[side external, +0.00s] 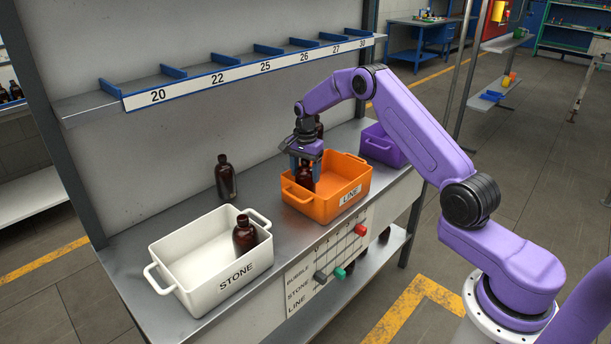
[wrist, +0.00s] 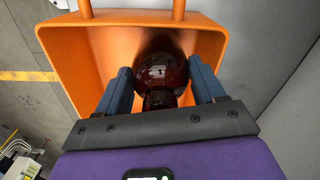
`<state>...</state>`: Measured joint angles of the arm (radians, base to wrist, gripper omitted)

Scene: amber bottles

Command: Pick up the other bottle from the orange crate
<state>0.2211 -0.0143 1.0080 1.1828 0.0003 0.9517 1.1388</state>
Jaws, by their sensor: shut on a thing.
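The orange crate (side external: 325,206), labelled LINE, stands on the metal bench; its inside wall also shows in the wrist view (wrist: 80,50). An amber bottle (side external: 305,179) is in the crate's left part in the side view. My gripper (side external: 304,170) reaches down into the crate and is shut on this bottle. In the wrist view the bottle (wrist: 160,72) sits between the two blue fingers of my gripper (wrist: 164,85). The bottle's lower part is hidden by the crate wall in the side view. I cannot tell whether it touches the crate floor.
A white STONE crate (side external: 185,240) stands at the front left with one amber bottle (side external: 244,234) inside. An amber bottle (side external: 225,177) stands on the bench behind it, and another (side external: 319,127) behind my gripper. A purple crate (side external: 380,147) is right of the orange one. A numbered shelf (side external: 240,75) hangs above.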

